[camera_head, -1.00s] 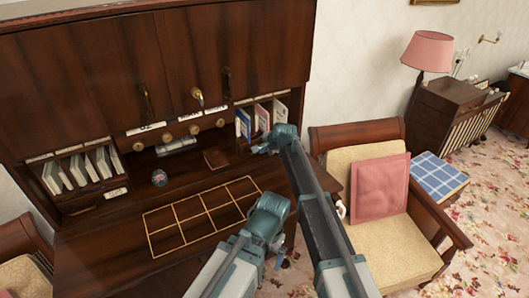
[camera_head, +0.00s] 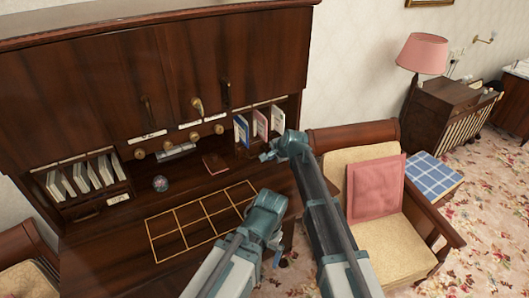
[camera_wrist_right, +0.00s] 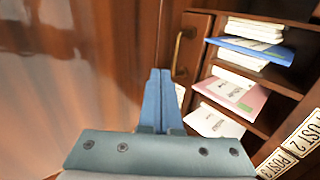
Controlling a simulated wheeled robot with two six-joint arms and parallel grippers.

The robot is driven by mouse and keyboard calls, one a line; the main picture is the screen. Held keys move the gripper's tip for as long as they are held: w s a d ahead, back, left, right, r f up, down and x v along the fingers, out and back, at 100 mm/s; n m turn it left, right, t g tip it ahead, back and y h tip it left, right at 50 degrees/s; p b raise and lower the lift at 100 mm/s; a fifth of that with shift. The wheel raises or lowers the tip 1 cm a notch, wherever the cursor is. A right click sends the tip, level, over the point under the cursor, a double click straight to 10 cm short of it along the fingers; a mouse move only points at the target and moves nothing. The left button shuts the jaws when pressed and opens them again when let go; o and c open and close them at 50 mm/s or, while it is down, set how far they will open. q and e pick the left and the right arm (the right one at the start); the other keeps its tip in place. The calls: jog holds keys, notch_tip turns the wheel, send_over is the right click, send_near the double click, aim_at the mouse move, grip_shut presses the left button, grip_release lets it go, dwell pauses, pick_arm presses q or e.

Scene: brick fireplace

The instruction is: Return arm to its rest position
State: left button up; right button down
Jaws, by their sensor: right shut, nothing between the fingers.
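My right arm (camera_head: 325,210) reaches up from the bottom of the head view, its bent top in front of the desk's right side. My right gripper (camera_wrist_right: 158,100) shows in the right wrist view with its two blue fingers together and nothing between them. It faces the wooden cubby with letters, apart from them as far as I can tell. My left arm (camera_head: 240,250) comes in from the bottom left and bends above the desk's front right. Its gripper is mostly hidden; only a small blue part shows below the bend.
The desk (camera_head: 120,245) holds a gold-lined grid (camera_head: 205,220), a small round ball (camera_head: 160,184) and a brown booklet (camera_head: 215,163). Cubbies with letters (camera_head: 260,124) stand at its back. A cushioned armchair (camera_head: 390,240) is close on the right.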

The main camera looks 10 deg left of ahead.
jog(key=p+v, duration=0.3)
jog(key=v, duration=0.3)
jog(key=s+d+f+n+g+h, duration=0.25)
jog(key=s+d+n, duration=0.25)
jog(key=s+d, duration=0.75)
jog(key=s+d+f+n+g+h, duration=0.25)
jog(key=s+d+n, duration=0.5)
jog(key=s, duration=0.85)
jog(key=s+a+f+n+g+h+b, duration=0.1)
jog(key=s+a+f+n+b, duration=0.1)
jog(key=s+a+f+b, duration=0.4)
jog(key=a+f+b, duration=0.3)
jog(key=f, duration=0.1)
jog(key=shift+f+g+b, duration=0.2)
jog(key=shift+g+b, duration=0.2)
